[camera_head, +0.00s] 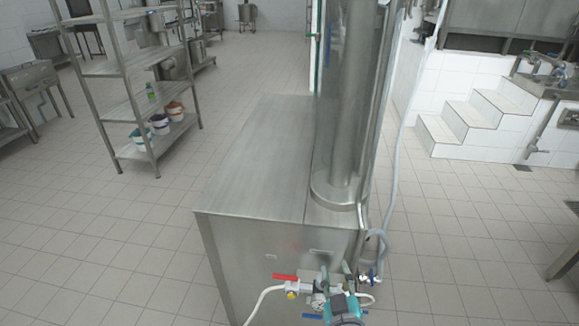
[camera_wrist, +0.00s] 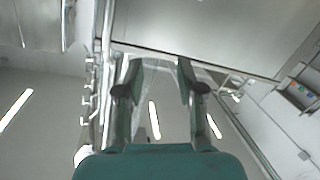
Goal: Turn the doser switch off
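My gripper (camera_head: 337,277) is at the bottom of the head view, by the front face of a steel cabinet (camera_head: 255,170) and among its pipe fittings. Its teal body shows below two dark fingers. In the wrist view my gripper (camera_wrist: 156,80) has its fingers apart with nothing between them. I cannot clearly identify the doser switch in either view. On the cabinet front are small light plates, a red lever (camera_head: 285,277) and a blue lever (camera_head: 312,316). Parts of the fittings are hidden behind my gripper.
A tall steel column (camera_head: 345,100) stands on the cabinet. A pale hose (camera_head: 394,180) hangs to its right. A steel shelf rack (camera_head: 130,110) with several small buckets stands at left, and white steps (camera_head: 470,120) at right. Tiled floor is clear on both sides.

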